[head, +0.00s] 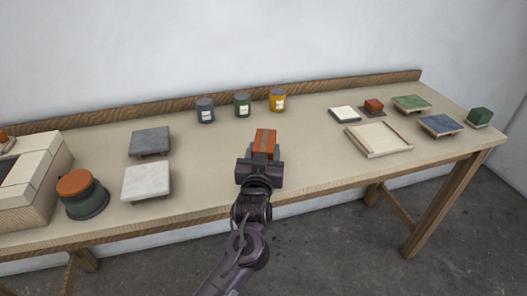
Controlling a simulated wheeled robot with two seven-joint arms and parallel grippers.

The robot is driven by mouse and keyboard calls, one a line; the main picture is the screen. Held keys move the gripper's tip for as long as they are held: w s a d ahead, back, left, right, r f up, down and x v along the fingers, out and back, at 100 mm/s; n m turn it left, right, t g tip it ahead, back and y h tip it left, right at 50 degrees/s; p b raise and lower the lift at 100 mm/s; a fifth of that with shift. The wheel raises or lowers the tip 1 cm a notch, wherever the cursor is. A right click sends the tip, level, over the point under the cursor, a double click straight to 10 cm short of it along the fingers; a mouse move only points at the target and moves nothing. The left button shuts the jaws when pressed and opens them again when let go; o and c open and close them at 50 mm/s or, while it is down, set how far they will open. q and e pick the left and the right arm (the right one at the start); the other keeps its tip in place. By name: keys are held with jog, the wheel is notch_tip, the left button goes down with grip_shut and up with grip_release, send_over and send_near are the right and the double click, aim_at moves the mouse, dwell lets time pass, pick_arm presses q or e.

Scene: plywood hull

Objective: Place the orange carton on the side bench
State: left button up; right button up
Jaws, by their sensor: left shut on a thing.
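The orange carton (265,137) is a small orange-brown block near the middle of the bench in the head view. My left gripper (262,153) is shut on it from the near side and hides its lower part. I cannot tell whether the carton touches the bench top or is held just above it. The long bench (305,149) has a pale top and a wooden back rail. My right gripper is not in view.
Three lidded tins (242,105) stand behind the carton. Grey (150,141) and white (146,182) slabs, a dark pot with an orange lid (82,195) and a block-filled box (37,180) are left.

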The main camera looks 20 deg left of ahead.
pick_arm(q)
jog(key=o, duration=1.1)
jog(key=shift+o, duration=0.2)
jog(key=s+d, duration=0.2)
jog(key=s, duration=0.9)
jog(key=shift+s+d+b, duration=0.15)
jog(key=shift+s+b, duration=0.15)
jog(key=shift+s, duration=0.1)
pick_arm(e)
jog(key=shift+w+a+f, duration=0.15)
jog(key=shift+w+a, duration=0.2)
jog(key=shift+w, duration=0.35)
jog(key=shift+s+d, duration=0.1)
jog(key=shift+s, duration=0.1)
